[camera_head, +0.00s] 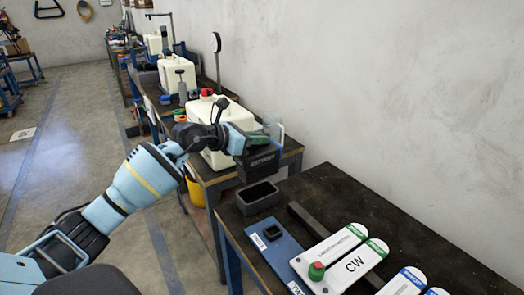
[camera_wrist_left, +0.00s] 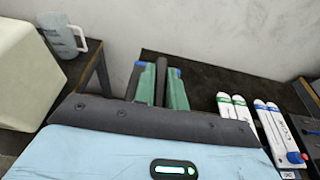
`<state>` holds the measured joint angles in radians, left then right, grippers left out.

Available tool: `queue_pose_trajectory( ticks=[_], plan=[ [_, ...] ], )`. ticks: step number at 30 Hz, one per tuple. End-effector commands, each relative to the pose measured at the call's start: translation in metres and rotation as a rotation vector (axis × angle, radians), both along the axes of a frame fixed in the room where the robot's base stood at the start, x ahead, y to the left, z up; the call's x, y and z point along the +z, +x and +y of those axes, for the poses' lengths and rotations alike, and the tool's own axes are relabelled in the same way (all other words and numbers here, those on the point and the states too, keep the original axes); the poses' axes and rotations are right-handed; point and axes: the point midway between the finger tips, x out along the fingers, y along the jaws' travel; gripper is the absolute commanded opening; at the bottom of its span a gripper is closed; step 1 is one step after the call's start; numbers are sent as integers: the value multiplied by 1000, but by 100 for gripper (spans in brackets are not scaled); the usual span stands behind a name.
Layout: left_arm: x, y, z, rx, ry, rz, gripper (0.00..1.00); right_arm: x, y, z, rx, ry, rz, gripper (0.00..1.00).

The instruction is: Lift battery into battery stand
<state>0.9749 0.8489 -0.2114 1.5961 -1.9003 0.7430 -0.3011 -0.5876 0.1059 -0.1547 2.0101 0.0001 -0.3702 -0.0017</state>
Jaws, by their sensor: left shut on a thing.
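The battery (camera_head: 262,165) is a dark block with white lettering on its side. My left gripper (camera_head: 262,143) reaches in from the left and is shut on the top of the battery. In the left wrist view the fingers (camera_wrist_left: 160,85) are greenish with blue tips, with a dark upright part between them; most of the battery is hidden there. A dark, open-topped box (camera_head: 258,198), apparently the battery stand, sits at the near table's left end. In the head view the battery appears just above and behind the box; I cannot tell the exact gap. My right gripper is not in view.
The near dark table (camera_head: 335,190) also holds a blue plate (camera_head: 272,243) and white labelled panels (camera_head: 345,256), one with a red-and-green knob (camera_head: 317,270). White canisters (camera_head: 228,125) stand on the table behind. A pale wall runs along the right. The table's back part is clear.

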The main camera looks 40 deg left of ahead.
Motion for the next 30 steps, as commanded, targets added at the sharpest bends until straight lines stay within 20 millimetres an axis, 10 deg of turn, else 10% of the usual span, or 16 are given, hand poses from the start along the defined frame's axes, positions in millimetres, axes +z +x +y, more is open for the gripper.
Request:
queue_pose_trajectory(
  ticks=[17, 30],
  plan=[
    [8, 0, 1, 3, -2, -13, 0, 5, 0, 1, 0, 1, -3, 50],
    [-23, 0, 1, 3, -2, -9, 0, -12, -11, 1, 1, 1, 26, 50]
  ],
)
